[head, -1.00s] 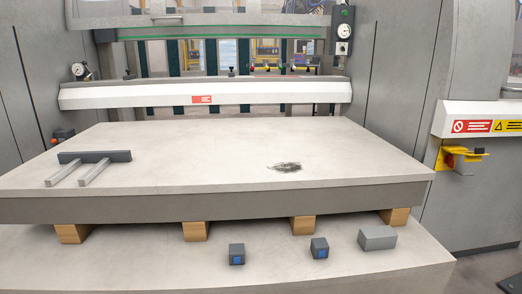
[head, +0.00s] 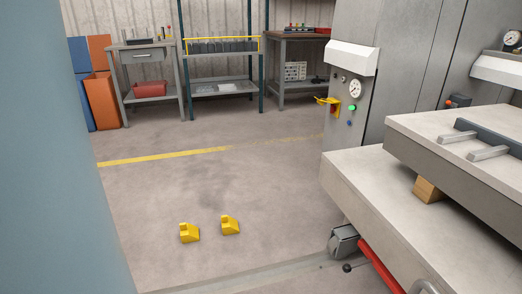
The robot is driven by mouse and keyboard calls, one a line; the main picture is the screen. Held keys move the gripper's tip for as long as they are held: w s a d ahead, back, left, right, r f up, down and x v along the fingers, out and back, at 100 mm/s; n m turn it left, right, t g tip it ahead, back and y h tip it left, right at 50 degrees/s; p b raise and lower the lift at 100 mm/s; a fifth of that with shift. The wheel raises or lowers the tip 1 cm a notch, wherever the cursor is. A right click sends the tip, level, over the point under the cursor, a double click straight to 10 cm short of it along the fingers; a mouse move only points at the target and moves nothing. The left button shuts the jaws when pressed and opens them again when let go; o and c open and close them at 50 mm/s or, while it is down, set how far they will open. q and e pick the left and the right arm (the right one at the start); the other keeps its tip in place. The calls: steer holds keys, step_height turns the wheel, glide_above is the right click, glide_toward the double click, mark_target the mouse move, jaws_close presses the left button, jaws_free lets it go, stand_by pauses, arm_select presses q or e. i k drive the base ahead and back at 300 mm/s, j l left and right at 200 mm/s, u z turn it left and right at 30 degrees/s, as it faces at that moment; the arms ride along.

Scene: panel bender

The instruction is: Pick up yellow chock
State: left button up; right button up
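Two yellow chocks lie on the grey floor in the head view, left of the machine's table. The left chock (head: 189,233) is a little nearer to me, and the right chock (head: 230,225) is close beside it with a small gap between them. Each is a small wedge with a raised block at one end. Neither of my grippers is in view.
The machine's lower bed (head: 410,200) with a grey caster and a red bar (head: 378,266) stands at the right. A blue-grey surface (head: 60,180) fills the left edge. Workbenches (head: 150,85) and a rack (head: 222,78) stand at the back. Floor around the chocks is clear.

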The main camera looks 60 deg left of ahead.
mark_target(229, 225)
steer(key=u, duration=2.2)
